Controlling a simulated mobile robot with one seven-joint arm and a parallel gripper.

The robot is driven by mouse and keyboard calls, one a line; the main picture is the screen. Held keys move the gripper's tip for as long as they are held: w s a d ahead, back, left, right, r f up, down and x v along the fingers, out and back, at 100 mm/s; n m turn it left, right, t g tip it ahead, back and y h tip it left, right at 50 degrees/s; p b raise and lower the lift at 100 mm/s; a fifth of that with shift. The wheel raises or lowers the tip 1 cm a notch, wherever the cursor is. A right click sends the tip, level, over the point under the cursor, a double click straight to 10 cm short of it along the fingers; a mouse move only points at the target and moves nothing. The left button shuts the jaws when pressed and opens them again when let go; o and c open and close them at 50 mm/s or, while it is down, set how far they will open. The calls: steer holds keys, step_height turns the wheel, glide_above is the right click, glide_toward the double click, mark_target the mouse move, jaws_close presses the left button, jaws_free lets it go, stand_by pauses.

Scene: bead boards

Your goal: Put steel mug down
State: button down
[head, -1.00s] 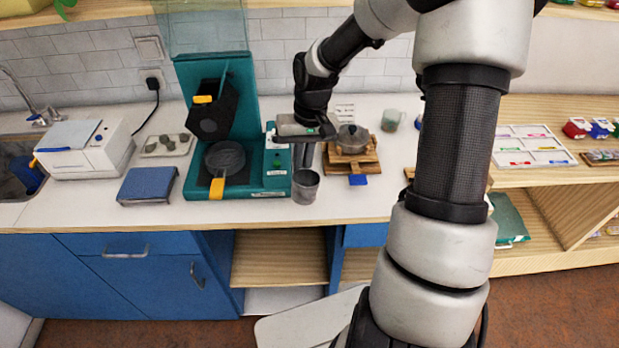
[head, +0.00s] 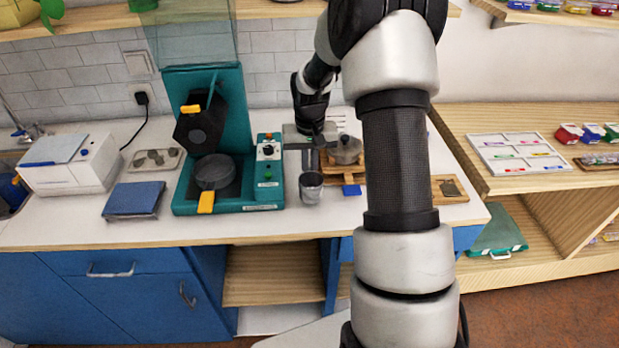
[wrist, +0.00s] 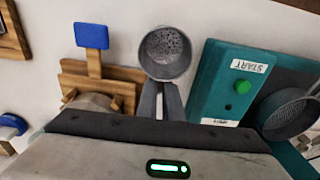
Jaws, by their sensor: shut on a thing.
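The steel mug (head: 311,188) is a grey, upright cup at the front of the white counter, just right of the teal stove unit. My gripper (head: 312,168) reaches down from behind and is shut on the mug's far side. I cannot tell whether the mug's base touches the counter (head: 325,215).
The teal stove unit (head: 268,195) with a dark pan (head: 214,173) stands close left. A wooden stand with a lidded pot (head: 345,150) and a blue tag (head: 351,190) is close right. A blue box (head: 134,199) lies further left. The counter's front edge is near the mug.

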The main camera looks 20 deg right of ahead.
steer(key=shift+f, duration=1.25)
steer(key=shift+f, duration=0.2)
steer(key=c, duration=1.9)
jaws_free()
steer(key=shift+r, duration=0.1)
